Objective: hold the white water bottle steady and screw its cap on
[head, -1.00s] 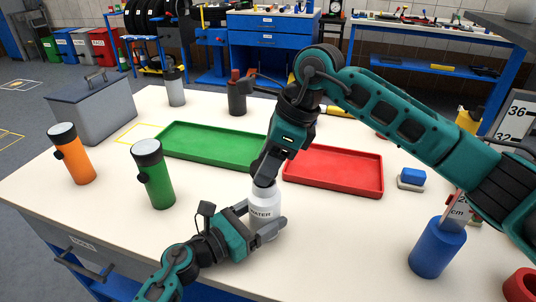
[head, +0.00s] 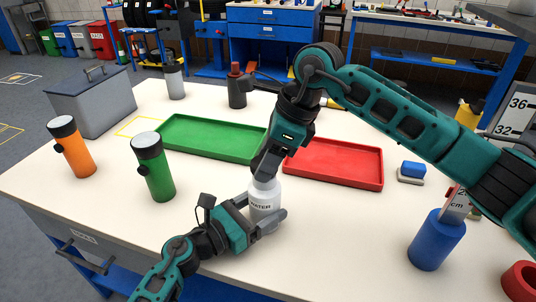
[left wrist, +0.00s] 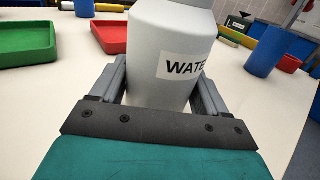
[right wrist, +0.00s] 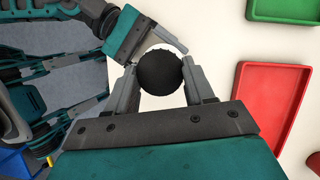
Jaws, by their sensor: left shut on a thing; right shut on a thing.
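The white water bottle (head: 263,203) stands upright on the table, its label facing the front. It also shows large in the left wrist view (left wrist: 165,85). My left gripper (head: 268,218) is shut around the bottle's body, a finger on each side. My right gripper (head: 264,174) comes down from above at the bottle's top. In the right wrist view its fingers are shut on the round black cap (right wrist: 159,72), seen from above. The cap covers the bottle's neck in that view, so I cannot tell how far it is on the thread.
A green tray (head: 188,149) and a red tray (head: 335,180) lie behind the bottle. A green bottle (head: 155,175) and an orange bottle (head: 76,155) stand at left. A blue cylinder (head: 437,243) stands at right. The table's front left is clear.

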